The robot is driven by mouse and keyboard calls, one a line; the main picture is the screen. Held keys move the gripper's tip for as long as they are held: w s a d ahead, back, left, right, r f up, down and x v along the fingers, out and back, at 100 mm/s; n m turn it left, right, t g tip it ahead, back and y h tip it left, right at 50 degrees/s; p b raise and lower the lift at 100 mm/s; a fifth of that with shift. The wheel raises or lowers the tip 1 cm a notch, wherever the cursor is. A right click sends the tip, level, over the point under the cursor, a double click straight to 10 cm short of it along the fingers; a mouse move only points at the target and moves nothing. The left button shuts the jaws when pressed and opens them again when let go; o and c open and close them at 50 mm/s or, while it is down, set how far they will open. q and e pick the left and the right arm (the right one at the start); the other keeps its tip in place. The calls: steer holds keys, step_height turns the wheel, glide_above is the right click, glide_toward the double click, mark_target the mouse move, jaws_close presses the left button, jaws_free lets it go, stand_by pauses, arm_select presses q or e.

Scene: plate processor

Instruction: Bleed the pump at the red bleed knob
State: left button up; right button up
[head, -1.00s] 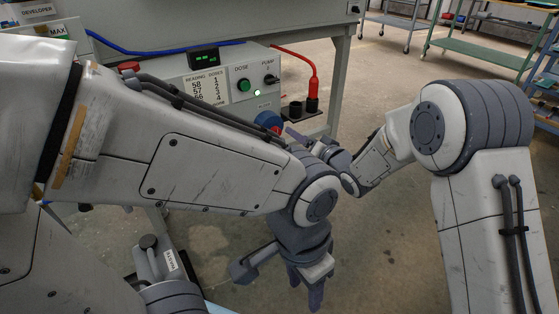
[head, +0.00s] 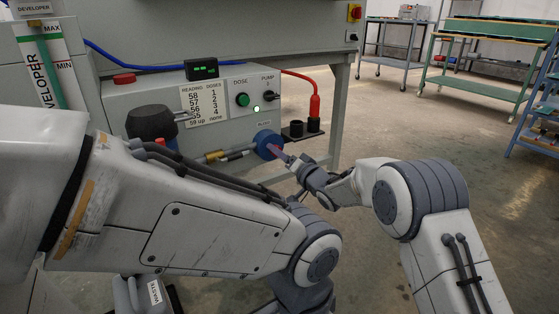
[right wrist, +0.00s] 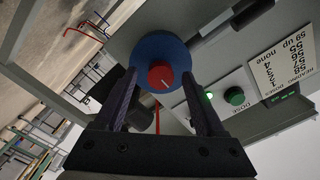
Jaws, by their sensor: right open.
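The red bleed knob (right wrist: 160,76) sits in the middle of a round blue boss (right wrist: 163,50), with a pale pointer line on its face. In the head view the blue boss (head: 265,141) is at the lower right of the grey pump panel, under a BLEED label. My right gripper (right wrist: 158,84) is open, its two fingers on either side of the knob in the right wrist view. I cannot tell whether they touch it. In the head view my right gripper (head: 281,153) is close in front of the knob and partly hides it. My left gripper is below the picture.
The panel holds a green DOSE button (head: 242,100), a PUMP switch (head: 270,97), a lit display (head: 202,69) and a readings card (head: 204,103). A red wand (head: 314,105) and black cups stand at its right. A hose fitting (head: 230,154) lies left of the boss.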

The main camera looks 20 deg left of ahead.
steer(key=shift+w+a, duration=0.25)
steer(key=shift+a, duration=0.15)
jaws_close()
steer(key=n+p, duration=0.5)
steer(key=n, duration=1.2)
steer(key=shift+s+n, duration=0.1)
steer(key=shift+n, duration=0.3)
steer(key=shift+a, duration=0.1)
stand_by(0.4)
